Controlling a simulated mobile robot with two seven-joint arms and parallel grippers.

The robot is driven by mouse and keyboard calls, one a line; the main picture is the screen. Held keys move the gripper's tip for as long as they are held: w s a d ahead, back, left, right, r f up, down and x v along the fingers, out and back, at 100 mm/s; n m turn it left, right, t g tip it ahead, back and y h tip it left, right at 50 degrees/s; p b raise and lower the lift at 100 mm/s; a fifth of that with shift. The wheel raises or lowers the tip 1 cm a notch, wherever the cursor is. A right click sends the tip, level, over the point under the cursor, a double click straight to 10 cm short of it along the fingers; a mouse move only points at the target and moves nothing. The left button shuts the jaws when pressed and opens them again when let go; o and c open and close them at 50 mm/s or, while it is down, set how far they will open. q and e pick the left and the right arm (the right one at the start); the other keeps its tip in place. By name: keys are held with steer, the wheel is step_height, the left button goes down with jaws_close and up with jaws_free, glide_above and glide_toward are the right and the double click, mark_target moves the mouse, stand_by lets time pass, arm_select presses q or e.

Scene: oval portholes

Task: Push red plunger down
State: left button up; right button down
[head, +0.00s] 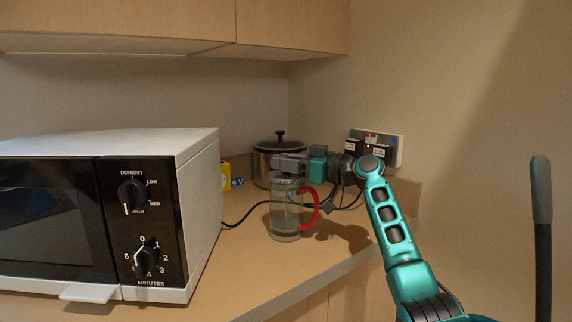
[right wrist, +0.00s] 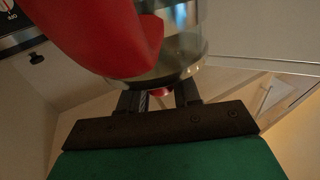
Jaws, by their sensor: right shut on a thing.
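A clear glass press jug (head: 286,215) with a red handle (head: 311,208) stands upright on the counter, right of the microwave. My right gripper (head: 280,163) is at the top of the jug and hides its lid area in the head view. In the right wrist view the red handle (right wrist: 100,35) and the glass jug (right wrist: 185,45) fill the upper part. Between the fingertips there a small part of the red plunger (right wrist: 160,92) shows, and the gripper is shut on it. How far the plunger stands out is hidden. My left gripper is out of view.
A white microwave (head: 175,150) stands close on the left. A steel pot with a dark lid (head: 268,150) stands behind the jug near the corner. A wall socket panel (head: 390,145) with plugs and cables is behind my right arm. Wooden cabinets (head: 290,25) hang above.

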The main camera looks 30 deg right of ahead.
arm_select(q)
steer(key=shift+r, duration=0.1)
arm_select(e)
steer(key=shift+f, duration=0.35)
steer(key=c, duration=1.1)
jaws_free()
steer(key=shift+w, duration=0.1)
steer(key=shift+o, duration=1)
steer(key=shift+r, duration=0.1)
steer(key=shift+s+d, duration=0.2)
steer(key=shift+s, duration=0.05)
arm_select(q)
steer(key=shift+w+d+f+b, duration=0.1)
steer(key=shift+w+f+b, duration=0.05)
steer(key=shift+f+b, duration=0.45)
arm_select(e)
steer(key=shift+v, duration=6.2)
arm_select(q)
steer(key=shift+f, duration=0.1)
arm_select(e)
steer(key=shift+a, duration=0.1)
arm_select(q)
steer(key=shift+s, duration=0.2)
